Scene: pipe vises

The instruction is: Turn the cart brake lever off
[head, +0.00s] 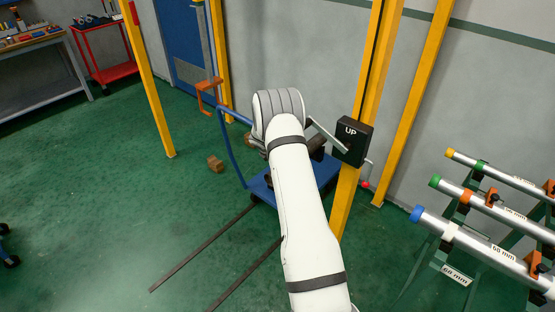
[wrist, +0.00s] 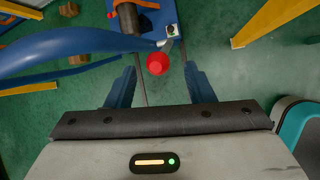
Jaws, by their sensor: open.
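The cart (head: 330,172) is blue, with a low deck and a tubular handle (head: 231,150); my arm covers much of it in the head view. In the wrist view its blue tube (wrist: 70,50) crosses the upper left. A red ball knob (wrist: 157,64), apparently on the brake lever, shows near a short metal piece by the deck corner (wrist: 172,30). My gripper (wrist: 160,76) is open, its two dark blue fingers on either side of the knob in the picture. No contact shows, and the depth gap is unclear. My gripper is hidden in the head view.
A black box marked UP (head: 352,140) with a red-knobbed crank (head: 366,184) is on a yellow post (head: 345,205). Pipes (head: 480,245) on green stands fill the right. Two dark floor rails (head: 205,248) run toward the cart. The left floor is mostly clear.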

